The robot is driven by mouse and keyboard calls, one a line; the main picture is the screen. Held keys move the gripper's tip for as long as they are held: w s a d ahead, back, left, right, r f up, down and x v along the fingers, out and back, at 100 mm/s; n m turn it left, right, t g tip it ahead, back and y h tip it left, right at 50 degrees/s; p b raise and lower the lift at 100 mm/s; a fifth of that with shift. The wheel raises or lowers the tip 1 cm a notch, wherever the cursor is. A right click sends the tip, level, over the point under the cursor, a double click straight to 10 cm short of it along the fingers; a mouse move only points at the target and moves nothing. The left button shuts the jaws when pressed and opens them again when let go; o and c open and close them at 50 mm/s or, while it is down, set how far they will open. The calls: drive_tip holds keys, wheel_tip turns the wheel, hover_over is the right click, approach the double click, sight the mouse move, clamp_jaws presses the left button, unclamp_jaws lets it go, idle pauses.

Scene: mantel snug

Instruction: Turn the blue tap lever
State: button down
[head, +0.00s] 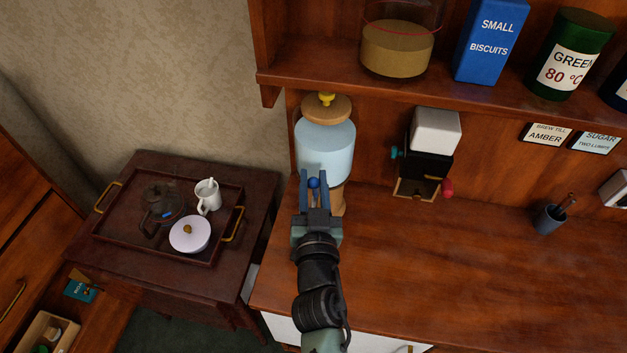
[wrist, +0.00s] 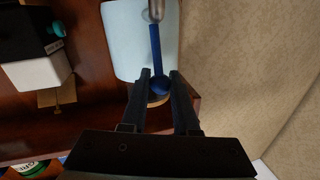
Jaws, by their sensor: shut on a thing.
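The blue tap lever ends in a round blue knob (head: 313,183) at the front of a pale blue water dispenser (head: 325,148). The dispenser has a wooden lid with a yellow knob and stands on a wooden base at the left end of the counter. My gripper (head: 316,184) reaches up to it, with one finger on each side of the knob, and is shut on it. In the wrist view the blue lever (wrist: 156,52) runs from a metal fitting to the knob between the fingertips. The tap's spout is not clearly visible.
A black and white dispenser (head: 432,140) with teal and pink knobs is on the back panel to the right. A shelf (head: 490,105) with jars overhangs the counter. A dark cup (head: 549,219) stands further right. A side table (head: 253,190) with a tray is at left. The counter's middle is clear.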

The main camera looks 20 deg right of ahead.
drive_tip(key=shift+r+p, duration=0.1)
drive_tip(key=shift+p, duration=0.2)
idle(0.4)
drive_tip(key=shift+r+p, duration=0.2)
drive_tip(key=shift+p, duration=0.4)
drive_tip(key=p, duration=0.2)
drive_tip(key=shift+w+d+r+g+p, duration=0.1)
drive_tip(key=shift+w+r+g+p, duration=0.05)
drive_tip(key=shift+g+p, duration=0.25)
drive_tip(key=g+p, duration=0.1)
drive_tip(key=p, duration=0.2)
drive_tip(key=shift+w+d+y, duration=0.15)
drive_tip(key=shift+w+y, duration=0.05)
drive_tip(key=shift+y, duration=0.1)
drive_tip(key=shift+w+f+p, duration=0.1)
drive_tip(key=shift+f+p, duration=0.2)
drive_tip(key=shift+p, duration=0.65)
drive_tip(key=shift+f, duration=0.1)
drive_tip(key=c, duration=0.7)
unclamp_jaws()
drive_tip(key=shift+o, duration=0.2)
